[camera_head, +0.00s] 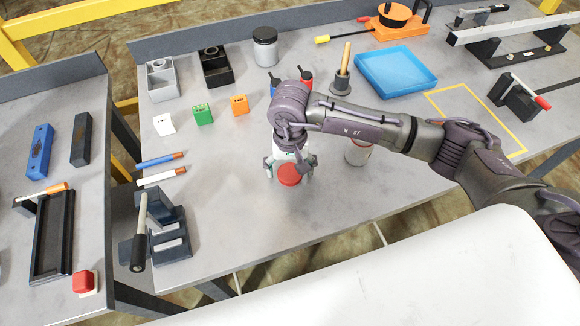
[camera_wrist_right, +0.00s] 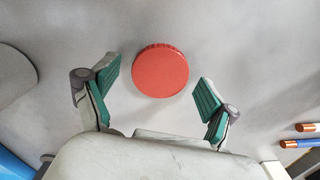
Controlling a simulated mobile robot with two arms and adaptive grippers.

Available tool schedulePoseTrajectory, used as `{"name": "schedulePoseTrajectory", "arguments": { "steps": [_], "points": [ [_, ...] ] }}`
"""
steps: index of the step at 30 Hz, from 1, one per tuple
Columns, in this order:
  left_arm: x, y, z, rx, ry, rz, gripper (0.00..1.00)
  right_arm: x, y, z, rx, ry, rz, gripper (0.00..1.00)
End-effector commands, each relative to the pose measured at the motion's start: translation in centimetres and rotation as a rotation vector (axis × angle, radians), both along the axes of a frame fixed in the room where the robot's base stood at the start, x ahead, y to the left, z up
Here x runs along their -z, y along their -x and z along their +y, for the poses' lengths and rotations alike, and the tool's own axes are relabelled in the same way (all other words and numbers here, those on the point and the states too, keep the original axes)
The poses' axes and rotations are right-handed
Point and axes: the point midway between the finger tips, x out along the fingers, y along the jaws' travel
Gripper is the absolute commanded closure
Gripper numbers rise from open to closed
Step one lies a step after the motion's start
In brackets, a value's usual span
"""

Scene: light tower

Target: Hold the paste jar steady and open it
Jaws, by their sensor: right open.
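A round red lid (camera_head: 289,175) with a ribbed edge appears to lie flat on the bench, and it shows whole in the right wrist view (camera_wrist_right: 160,71). My right gripper (camera_head: 290,170) is above it and open, its green-padded fingers on either side of the lid with gaps; it also shows in the right wrist view (camera_wrist_right: 163,88). A pale cylinder (camera_head: 357,153), possibly the paste jar, stands upright to the right. My arm hides part of its top. A grey disc (camera_wrist_right: 12,76) at the wrist view's left edge seems to be its top. My left gripper is not in view.
Behind are a dark-lidded jar (camera_head: 265,48), a blue tray (camera_head: 396,72) and small coloured blocks (camera_head: 203,115). The front middle of the bench (camera_head: 245,220) is clear.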

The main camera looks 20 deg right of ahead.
Motion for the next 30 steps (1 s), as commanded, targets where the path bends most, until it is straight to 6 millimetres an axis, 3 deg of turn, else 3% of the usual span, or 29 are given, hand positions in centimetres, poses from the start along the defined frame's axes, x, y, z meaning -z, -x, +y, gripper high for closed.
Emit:
{"name": "schedulePoseTrajectory", "arguments": {
  "steps": [16,21,30],
  "points": [
    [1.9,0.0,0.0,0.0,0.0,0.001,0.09,-10.4,-0.1,0.0,0.0,-0.001,-0.005,0.14],
    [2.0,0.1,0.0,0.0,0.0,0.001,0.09,-11.8,0.0,0.0,0.0,0.0,-0.002,0.14],
    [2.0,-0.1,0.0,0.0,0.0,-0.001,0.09,-12.1,0.0,0.0,0.0,0.0,0.0,0.14]
  ]
}}
